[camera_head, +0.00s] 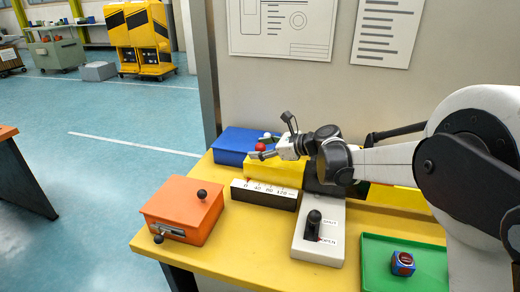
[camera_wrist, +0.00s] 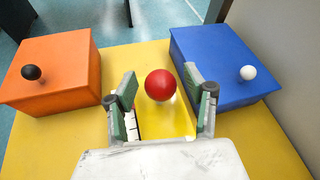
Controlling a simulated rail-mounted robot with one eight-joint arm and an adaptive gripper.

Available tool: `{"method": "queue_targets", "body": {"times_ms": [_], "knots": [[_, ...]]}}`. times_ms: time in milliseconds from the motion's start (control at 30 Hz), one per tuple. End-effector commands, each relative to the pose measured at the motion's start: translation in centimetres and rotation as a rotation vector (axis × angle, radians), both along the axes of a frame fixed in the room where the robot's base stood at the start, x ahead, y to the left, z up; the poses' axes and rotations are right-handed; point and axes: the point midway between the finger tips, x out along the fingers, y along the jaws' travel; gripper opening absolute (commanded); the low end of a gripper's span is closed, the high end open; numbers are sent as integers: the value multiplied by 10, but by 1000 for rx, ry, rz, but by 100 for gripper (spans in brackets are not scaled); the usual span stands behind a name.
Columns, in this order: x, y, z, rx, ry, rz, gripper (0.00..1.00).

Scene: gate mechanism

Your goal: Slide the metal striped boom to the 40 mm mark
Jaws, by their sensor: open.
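A red ball knob (camera_head: 260,147) stands over a yellow block (camera_head: 262,168) behind a white scale (camera_head: 264,194) marked 0, 40, 80 and 120. In the wrist view the red knob (camera_wrist: 160,85) shows between the fingers of my gripper (camera_wrist: 160,90), above a yellow surface (camera_wrist: 165,121). My gripper (camera_head: 277,139) is open, with a finger on either side of the knob and gaps to both. Part of the scale (camera_wrist: 131,127) shows by the left finger. I cannot make out a striped metal boom or a pointer's reading; my arm hides part of the yellow block.
An orange box (camera_head: 180,212) with a black knob stands front left. A blue box (camera_head: 235,145) with a white knob stands behind. A grey lever box (camera_head: 319,245) labelled SHUT and OPEN and a green tray (camera_head: 425,265) with a small block (camera_head: 402,264) are right. The wall is close behind.

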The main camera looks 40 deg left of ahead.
Motion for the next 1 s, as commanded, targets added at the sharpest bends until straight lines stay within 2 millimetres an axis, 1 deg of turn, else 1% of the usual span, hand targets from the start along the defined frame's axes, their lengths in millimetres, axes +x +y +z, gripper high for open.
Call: {"method": "queue_targets", "body": {"times_ms": [267, 300, 600, 667, 900, 1000], "knots": [[0, 2, -1, 0, 0, 0, 48], [0, 2, -1, 0, 0, 0, 47], [0, 1, -1, 0, 0, 0, 7], [0, 1, -1, 0, 0, 0, 0], [0, 2, -1, 0, 0, 1, 0], [-7, 3, -1, -1, 0, 13, 0]]}}
